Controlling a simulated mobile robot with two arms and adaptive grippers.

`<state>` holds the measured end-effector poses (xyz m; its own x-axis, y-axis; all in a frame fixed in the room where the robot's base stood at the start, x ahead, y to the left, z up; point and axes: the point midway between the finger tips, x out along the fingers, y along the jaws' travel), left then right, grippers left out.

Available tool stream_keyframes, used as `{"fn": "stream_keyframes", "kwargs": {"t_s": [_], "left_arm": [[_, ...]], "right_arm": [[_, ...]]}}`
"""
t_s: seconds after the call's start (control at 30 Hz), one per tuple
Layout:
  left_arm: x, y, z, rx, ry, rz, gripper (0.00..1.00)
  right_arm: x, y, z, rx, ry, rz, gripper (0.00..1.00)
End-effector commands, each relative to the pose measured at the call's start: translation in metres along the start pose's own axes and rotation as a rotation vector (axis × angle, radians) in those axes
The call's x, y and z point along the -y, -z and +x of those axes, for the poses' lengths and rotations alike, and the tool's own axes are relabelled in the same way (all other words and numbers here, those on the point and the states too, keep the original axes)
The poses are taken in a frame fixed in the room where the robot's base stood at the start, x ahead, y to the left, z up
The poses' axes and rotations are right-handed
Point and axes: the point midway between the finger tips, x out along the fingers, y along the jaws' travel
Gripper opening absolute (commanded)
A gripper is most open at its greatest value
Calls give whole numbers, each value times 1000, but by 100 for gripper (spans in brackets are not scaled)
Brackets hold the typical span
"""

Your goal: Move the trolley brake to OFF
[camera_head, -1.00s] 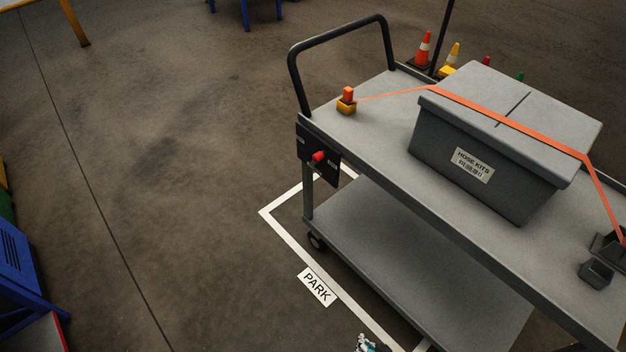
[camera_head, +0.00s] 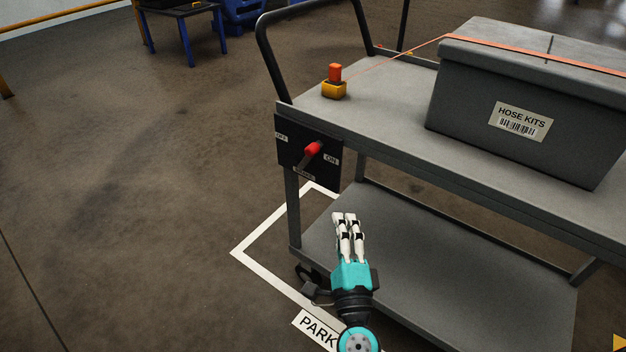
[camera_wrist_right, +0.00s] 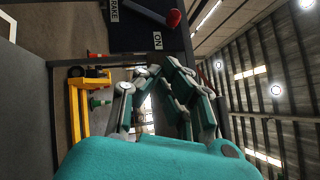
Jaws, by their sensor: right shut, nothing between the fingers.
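The trolley (camera_head: 385,130) is grey with a black push handle. Its black brake panel (camera_head: 292,163) hangs at the near left corner, with an OFF label at left and an ON label at right. The brake lever (camera_head: 313,150) has a red knob and leans toward ON. In the right wrist view the red knob (camera_wrist_right: 173,18) shows at the top, beside the ON label. My right gripper (camera_head: 345,216) is shut and empty, below and right of the panel, in front of the lower shelf, apart from the lever. My left gripper is not in view.
A grey HOSE KITS box (camera_head: 530,125) sits on the trolley top under an orange strap. An orange and yellow buckle (camera_head: 334,84) stands near the handle. The floor left of the trolley is clear. A white PARK outline (camera_head: 262,265) surrounds the trolley's base.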

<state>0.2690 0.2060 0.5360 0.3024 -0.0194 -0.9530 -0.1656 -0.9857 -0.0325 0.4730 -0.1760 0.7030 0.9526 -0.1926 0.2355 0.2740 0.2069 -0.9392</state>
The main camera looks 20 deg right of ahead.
Motion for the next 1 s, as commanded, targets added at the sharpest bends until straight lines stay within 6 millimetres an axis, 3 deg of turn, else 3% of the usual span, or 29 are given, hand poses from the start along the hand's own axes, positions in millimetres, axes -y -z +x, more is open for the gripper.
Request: {"fn": "stream_keyframes", "kwargs": {"t_s": [0.37,0.53,1.0], "left_arm": [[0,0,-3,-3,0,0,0],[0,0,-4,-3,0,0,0],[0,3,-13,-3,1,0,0]], "right_arm": [[3,1,0,-5,7,17,0],[4,0,11,-6,9,17,0],[6,0,105,-5,10,16,0]]}}
